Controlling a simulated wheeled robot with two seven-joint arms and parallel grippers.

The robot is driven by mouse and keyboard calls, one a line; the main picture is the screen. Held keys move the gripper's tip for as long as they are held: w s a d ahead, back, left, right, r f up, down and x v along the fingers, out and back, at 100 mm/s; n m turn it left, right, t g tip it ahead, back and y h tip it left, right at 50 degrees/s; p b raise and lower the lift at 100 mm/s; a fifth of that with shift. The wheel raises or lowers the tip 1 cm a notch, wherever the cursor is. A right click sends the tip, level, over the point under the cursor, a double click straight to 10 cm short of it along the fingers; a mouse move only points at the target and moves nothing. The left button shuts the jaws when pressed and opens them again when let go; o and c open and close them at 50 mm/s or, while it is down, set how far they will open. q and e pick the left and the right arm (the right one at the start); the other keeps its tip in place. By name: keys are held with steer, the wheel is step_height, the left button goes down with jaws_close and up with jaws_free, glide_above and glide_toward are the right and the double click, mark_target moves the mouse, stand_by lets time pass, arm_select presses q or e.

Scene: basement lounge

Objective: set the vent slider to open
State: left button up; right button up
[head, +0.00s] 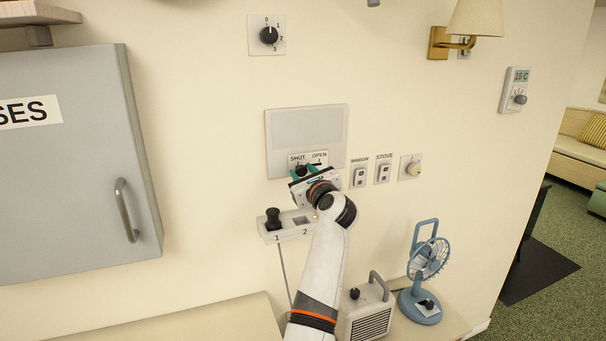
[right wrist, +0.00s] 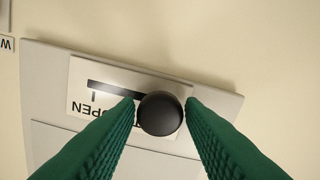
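The vent panel (head: 277,131) is a pale grey plate on the wall with a slider strip marked SHUT at left and OPEN at right. Its dark round slider knob (head: 301,170) is at the SHUT end. In the right wrist view, where the label is upside down, the knob (right wrist: 160,114) sits at the right end of the black slot (right wrist: 113,89), away from OPEN. My right gripper (right wrist: 161,105) has a green finger on each side of the knob, seeming to touch it. In the head view its arm partly hides the panel's lower edge. My left gripper is out of view.
A two-socket strip (head: 264,236) with a black plug is just below. A heater (head: 367,318) and blue fan (head: 425,275) stand below. A grey cabinet (head: 80,190) is left.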

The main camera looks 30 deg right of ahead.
mark_target(320, 163)
steer(key=c, duration=0.6)
jaws_close()
steer(key=d, duration=0.2)
steer(key=s+d+p, duration=0.1)
steer(key=d, duration=0.3)
steer(key=shift+s+d+p, duration=0.15)
steer(key=shift+s+p, duration=0.1)
steer(key=shift+p, duration=0.05)
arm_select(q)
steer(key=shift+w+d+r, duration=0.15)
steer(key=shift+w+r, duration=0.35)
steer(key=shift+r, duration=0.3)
arm_select(e)
steer(key=shift+r, duration=0.1)
